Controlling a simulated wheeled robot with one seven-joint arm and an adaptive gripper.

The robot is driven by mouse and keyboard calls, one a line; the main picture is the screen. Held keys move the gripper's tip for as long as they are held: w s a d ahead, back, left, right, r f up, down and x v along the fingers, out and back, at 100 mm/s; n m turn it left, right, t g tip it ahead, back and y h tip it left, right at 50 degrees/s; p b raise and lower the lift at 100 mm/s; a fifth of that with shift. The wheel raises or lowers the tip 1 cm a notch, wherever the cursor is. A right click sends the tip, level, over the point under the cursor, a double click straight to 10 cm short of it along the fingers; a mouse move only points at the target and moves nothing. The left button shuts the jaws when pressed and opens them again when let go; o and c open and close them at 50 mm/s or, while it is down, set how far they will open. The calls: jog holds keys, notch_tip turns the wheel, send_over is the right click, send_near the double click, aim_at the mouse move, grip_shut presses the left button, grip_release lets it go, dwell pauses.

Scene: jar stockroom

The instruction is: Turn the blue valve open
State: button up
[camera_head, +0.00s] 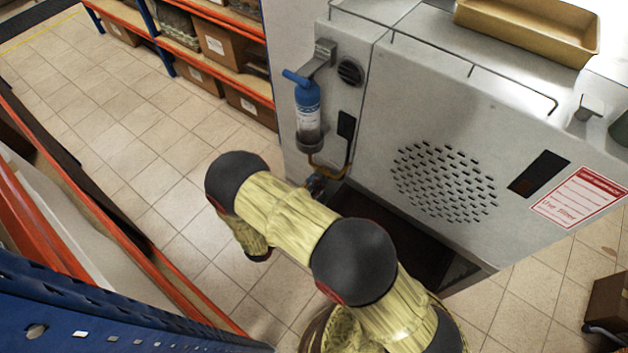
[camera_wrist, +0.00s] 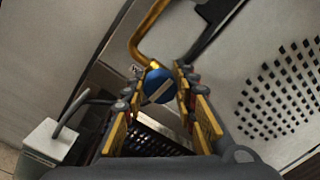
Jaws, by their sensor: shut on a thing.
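The blue valve (camera_wrist: 160,86) is a round blue knob with a pale bar across its face, seen in the wrist view at the end of a yellow pipe (camera_wrist: 148,40). My gripper (camera_wrist: 157,90) has its fingers on the left and right of the knob and is shut on it. The bar lies tilted, rising to the right. In the head view my yellow and black arm crosses in front of the cabinet and largely hides the gripper and valve, below the yellow pipe (camera_head: 325,168).
A grey cabinet (camera_head: 440,110) with a round vent grille stands behind the valve. A blue bottle (camera_head: 308,108) hangs on its side, above the pipe. A pale box (camera_wrist: 50,142) is at the wrist view's lower left. Shelving (camera_head: 215,50) stands behind; tiled floor lies open at left.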

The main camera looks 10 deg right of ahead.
jog(key=shift+n, duration=0.5)
jog(key=o, duration=1.2)
jog(key=shift+c, duration=0.2)
jog(key=shift+a, duration=0.15)
jog(key=v, duration=1.2)
